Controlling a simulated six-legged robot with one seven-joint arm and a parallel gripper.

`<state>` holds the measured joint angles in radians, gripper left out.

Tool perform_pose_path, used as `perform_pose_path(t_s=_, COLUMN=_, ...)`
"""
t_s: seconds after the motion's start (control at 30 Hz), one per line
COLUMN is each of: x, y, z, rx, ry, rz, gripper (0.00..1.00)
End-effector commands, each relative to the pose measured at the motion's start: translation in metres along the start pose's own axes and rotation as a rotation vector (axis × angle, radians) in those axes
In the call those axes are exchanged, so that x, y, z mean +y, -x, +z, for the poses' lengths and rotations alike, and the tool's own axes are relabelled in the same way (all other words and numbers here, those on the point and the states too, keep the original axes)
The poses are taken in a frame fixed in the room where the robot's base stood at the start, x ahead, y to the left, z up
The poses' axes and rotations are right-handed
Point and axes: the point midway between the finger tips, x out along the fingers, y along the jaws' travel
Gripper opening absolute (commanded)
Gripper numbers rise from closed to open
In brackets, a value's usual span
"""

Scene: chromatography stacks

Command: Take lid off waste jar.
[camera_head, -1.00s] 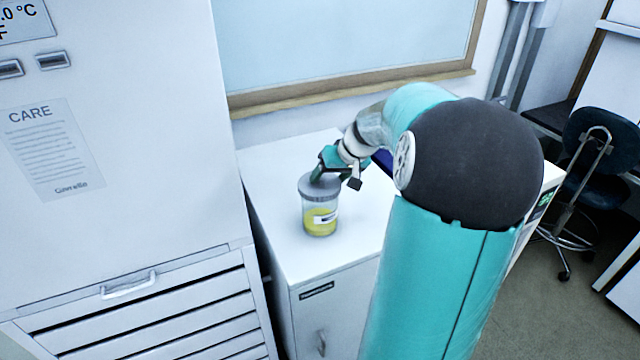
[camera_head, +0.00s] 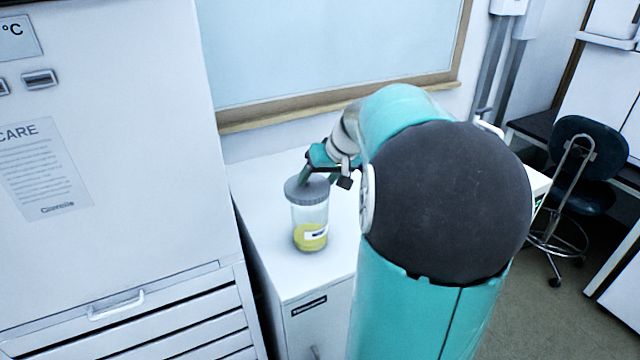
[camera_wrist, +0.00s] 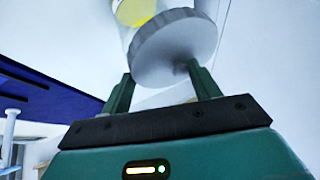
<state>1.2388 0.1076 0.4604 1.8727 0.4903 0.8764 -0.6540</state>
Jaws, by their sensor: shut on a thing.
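The waste jar (camera_head: 309,218) is clear with yellow liquid low inside and a white label. It is over the white cabinet top in the head view. Its grey ribbed lid (camera_head: 304,190) sits at the jar's top, a little left of the body's middle. My gripper (camera_head: 314,172) reaches down from the upper right and is shut on the lid. In the wrist view the lid (camera_wrist: 172,45) is at the fingertips, with the jar (camera_wrist: 135,12) beyond it. I cannot tell whether the lid has parted from the rim or the jar's base is off the surface.
The white cabinet top (camera_head: 262,232) has free room around the jar. A tall white unit (camera_head: 120,150) with drawers stands close on the left. A wood-framed panel (camera_head: 335,103) is on the wall behind. A dark chair (camera_head: 585,160) stands at the right.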

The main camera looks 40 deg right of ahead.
Motion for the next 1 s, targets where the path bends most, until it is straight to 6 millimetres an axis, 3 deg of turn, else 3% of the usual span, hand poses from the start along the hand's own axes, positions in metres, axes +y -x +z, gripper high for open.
perform_pose_path(t_s=0.3, x=-0.027, y=0.044, z=0.011, rx=0.002, ry=0.002, rz=0.003, gripper=0.40)
perform_pose_path(t_s=1.0, x=-0.074, y=0.096, z=0.060, rx=0.001, ry=0.001, rz=0.000, gripper=0.40)
